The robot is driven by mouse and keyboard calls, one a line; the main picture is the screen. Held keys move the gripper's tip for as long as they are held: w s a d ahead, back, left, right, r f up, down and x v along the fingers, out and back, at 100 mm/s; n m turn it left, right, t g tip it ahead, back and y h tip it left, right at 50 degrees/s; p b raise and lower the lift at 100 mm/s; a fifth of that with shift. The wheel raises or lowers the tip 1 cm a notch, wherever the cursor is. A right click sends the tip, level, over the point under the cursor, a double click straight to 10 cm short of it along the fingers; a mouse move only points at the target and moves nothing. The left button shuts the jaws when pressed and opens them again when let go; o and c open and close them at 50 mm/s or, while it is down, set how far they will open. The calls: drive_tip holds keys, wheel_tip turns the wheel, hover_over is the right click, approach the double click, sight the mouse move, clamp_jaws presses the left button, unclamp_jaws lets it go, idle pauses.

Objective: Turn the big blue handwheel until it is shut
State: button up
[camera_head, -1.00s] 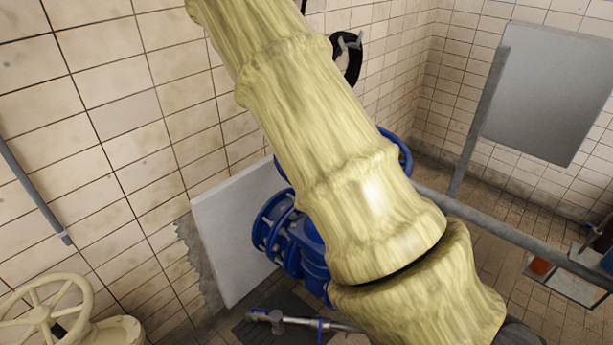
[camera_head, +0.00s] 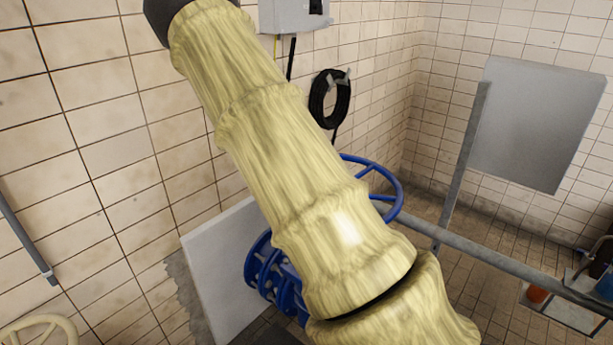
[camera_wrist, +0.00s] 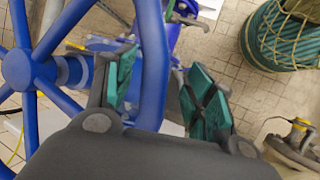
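The big blue handwheel shows in the head view as a rim arc (camera_head: 399,190) behind my arm. My arm hides most of the wheel and its hub. In the wrist view the blue rim (camera_wrist: 152,75) runs up the middle, with the hub and spokes at the left. My gripper (camera_wrist: 163,93) is open, with one teal pad on each side of the rim. The rim passes between the fingers, and a gap shows between it and the right pad. I cannot tell whether the left pad touches it. The gripper is out of the head view.
Blue flanged pipework (camera_head: 268,270) stands below the wheel, by a pale panel (camera_head: 215,265) against the wall. A grey rail (camera_head: 500,262) crosses at the right. A cream handwheel (camera_head: 40,328) is at lower left.

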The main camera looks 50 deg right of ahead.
drive_tip(key=shift+d, duration=0.25)
drive_tip(key=shift+w+r, duration=0.1)
drive_tip(key=shift+r, duration=0.05)
drive_tip(key=shift+w+a+r, duration=0.15)
drive_tip(key=shift+w+r, duration=0.1)
drive_tip(key=shift+r, duration=0.1)
drive_tip(key=v, duration=1.1)
drive_tip(key=shift+s, duration=0.15)
drive_tip(key=shift+a+f, duration=0.1)
